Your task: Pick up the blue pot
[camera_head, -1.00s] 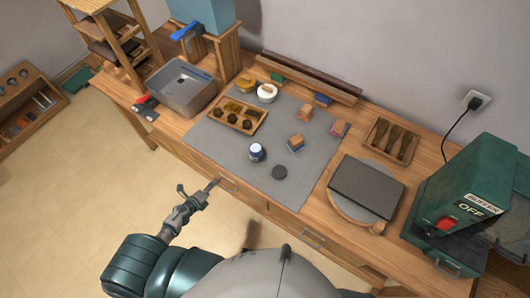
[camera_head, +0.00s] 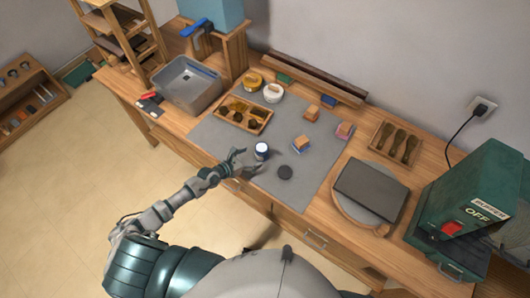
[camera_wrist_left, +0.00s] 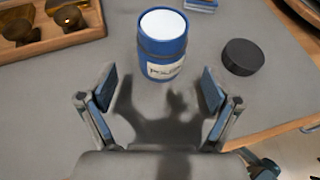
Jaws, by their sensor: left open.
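The blue pot (camera_head: 261,151) is a small upright cylinder with a white top and a label, standing on the grey mat (camera_head: 222,141). In the left wrist view the pot (camera_wrist_left: 162,46) stands just beyond my fingertips, roughly centred between them. My left gripper (camera_head: 242,159) is beside the pot on its left in the head view. In the left wrist view the left gripper (camera_wrist_left: 158,90) is open and empty, its two fingers apart over the mat. My right gripper is not in view.
A black round disc (camera_head: 284,172) lies on the mat near the pot. A wooden tray (camera_head: 243,123) with dark pieces is behind it. Small blocks (camera_head: 301,145), a white round tub (camera_head: 273,93) and a dark slab (camera_head: 369,187) are around. The mat's front left is clear.

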